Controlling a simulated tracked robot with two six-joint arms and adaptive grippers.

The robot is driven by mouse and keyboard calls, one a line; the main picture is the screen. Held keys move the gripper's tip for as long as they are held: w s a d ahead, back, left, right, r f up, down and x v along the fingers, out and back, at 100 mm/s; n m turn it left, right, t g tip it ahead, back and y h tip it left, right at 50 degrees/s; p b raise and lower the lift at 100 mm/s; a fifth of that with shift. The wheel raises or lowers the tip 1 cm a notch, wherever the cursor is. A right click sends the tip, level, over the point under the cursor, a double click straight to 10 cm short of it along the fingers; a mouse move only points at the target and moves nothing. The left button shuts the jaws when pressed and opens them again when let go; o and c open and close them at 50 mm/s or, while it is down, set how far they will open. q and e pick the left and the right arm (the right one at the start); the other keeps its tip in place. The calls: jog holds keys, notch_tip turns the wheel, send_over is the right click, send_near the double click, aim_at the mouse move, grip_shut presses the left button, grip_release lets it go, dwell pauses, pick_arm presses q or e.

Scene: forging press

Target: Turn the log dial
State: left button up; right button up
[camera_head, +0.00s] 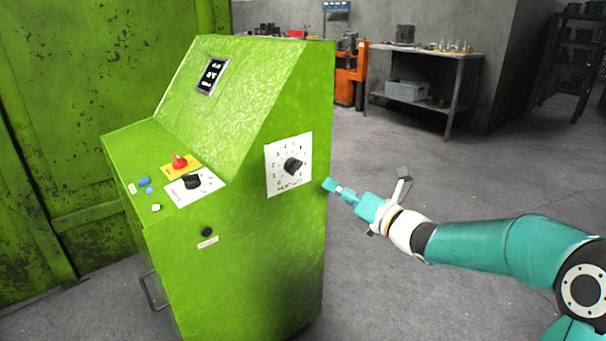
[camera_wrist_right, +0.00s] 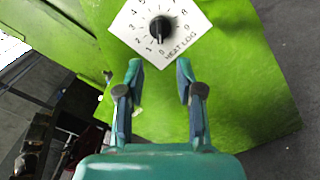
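The log dial is a black knob (camera_head: 293,166) on a white numbered plate (camera_head: 275,181) on the right side face of the green console (camera_head: 250,230). In the right wrist view the black knob (camera_wrist_right: 160,29) sits ahead of the fingertips, on a plate lettered "HEAT LOG" (camera_wrist_right: 182,49). My right gripper (camera_head: 328,185) is just right of the dial in the head view. In the right wrist view its fingers (camera_wrist_right: 160,66) are apart with nothing between them, short of the knob. My left gripper is in neither view.
The console top has another black dial (camera_head: 193,181), a red switch (camera_head: 179,160) and small buttons. A metal table (camera_head: 460,58) and an orange stand (camera_head: 350,75) are at the back.

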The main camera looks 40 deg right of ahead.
aim_at(299, 169)
jog(key=w, duration=0.8)
jog(key=w+a, duration=0.1)
jog(key=w, duration=0.3)
jog(key=shift+f, duration=0.1)
grip_shut()
